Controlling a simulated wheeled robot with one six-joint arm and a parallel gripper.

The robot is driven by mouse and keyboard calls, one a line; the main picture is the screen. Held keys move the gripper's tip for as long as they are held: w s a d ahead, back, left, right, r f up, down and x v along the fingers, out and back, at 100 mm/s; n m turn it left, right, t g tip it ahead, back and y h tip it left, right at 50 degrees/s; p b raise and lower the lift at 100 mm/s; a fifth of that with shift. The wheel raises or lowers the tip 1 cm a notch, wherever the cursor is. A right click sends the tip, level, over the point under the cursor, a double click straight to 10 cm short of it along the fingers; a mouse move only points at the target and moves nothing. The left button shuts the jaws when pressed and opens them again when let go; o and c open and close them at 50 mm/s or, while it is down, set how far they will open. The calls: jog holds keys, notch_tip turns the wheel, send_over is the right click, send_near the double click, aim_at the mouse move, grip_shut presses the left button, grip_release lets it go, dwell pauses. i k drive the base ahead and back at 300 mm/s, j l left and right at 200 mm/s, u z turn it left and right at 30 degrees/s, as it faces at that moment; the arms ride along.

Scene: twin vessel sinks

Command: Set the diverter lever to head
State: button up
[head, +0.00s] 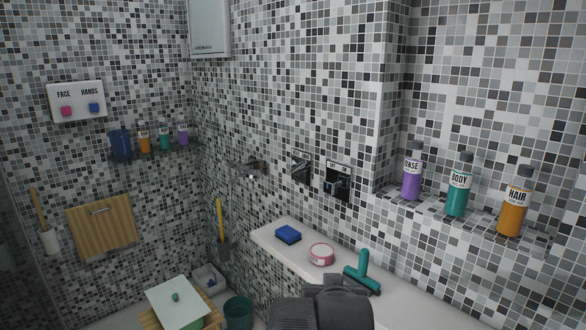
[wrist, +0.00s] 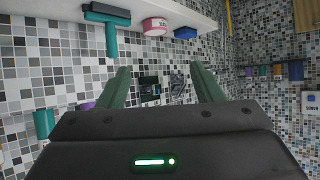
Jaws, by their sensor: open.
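Two dark control plates are on the mosaic wall in the head view: a left one (head: 300,168) with a grey lever, and a right one (head: 338,183) with a small dark and shiny handle. Their labels are too small to read, so I cannot tell which is the diverter or how its lever is set. My gripper (wrist: 162,78) is open and empty in the wrist view. A dark plate (wrist: 150,90) and a shiny metal fitting (wrist: 178,84) show between its green fingers, apart from them, farther off on the wall. In the head view only my dark arm shows at the bottom.
A white ledge (head: 410,308) below the plates holds a blue sponge (head: 288,235), a pink-and-white tin (head: 321,254) and a teal squeegee (head: 362,273). A metal spout (head: 248,170) juts from the wall. Purple (head: 412,172), teal (head: 459,185) and orange (head: 514,202) bottles stand in the right niche.

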aim_at(297, 170)
jog(key=i+j, duration=0.25)
jog(key=i, duration=0.25)
jog(key=i+j+u, duration=0.15)
jog(key=i, duration=0.4)
jog(key=j, duration=0.1)
